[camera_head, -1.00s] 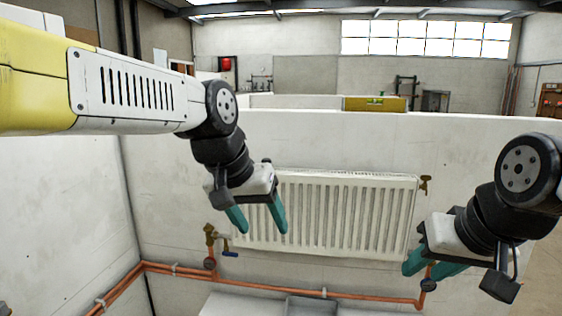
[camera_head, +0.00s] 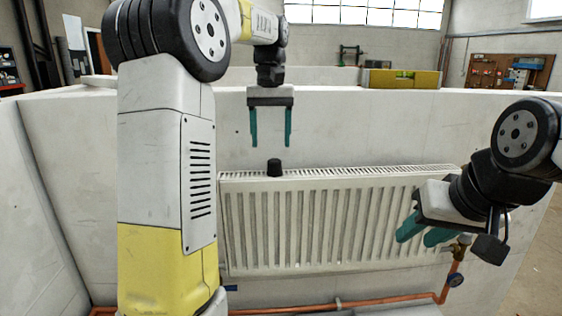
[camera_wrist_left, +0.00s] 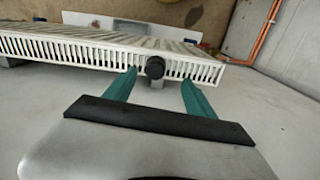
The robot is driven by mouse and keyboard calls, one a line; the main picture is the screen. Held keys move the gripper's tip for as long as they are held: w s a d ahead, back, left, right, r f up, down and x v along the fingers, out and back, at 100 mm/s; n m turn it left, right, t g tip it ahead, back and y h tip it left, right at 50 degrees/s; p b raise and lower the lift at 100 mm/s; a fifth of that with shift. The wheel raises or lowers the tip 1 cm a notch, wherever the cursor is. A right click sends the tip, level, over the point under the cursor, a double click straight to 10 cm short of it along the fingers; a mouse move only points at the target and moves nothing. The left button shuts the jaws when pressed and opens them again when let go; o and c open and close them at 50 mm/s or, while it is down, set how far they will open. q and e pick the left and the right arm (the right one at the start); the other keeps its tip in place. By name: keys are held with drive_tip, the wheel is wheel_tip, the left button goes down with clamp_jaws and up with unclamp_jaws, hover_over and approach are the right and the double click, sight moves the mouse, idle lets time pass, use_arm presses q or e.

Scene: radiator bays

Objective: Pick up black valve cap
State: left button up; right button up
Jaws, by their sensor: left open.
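The black valve cap (camera_head: 274,167) stands upright on the top edge of the white radiator (camera_head: 330,220), towards its left end. My left gripper (camera_head: 271,142) is open and empty, pointing down above the cap in the head view. In the left wrist view the cap (camera_wrist_left: 155,67) shows as a dark round knob on the radiator edge (camera_wrist_left: 60,50). There it lies between the lines of the two teal fingers, closer to the left fingertip. Whether a finger touches it cannot be told. My right gripper (camera_head: 420,236) is open and empty in front of the radiator's right end.
A brass valve (camera_head: 458,248) sits at the radiator's lower right. A copper pipe (camera_head: 385,302) runs below the radiator. The pale bay wall (camera_head: 350,125) stands behind it.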

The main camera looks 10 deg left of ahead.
sight(274, 160)
use_arm(q)
drive_tip(key=f, duration=0.7)
drive_tip(key=shift+w+d+f, duration=0.3)
drive_tip(key=shift+w, duration=0.1)
clamp_jaws()
drive_tip(key=shift+r, duration=0.15)
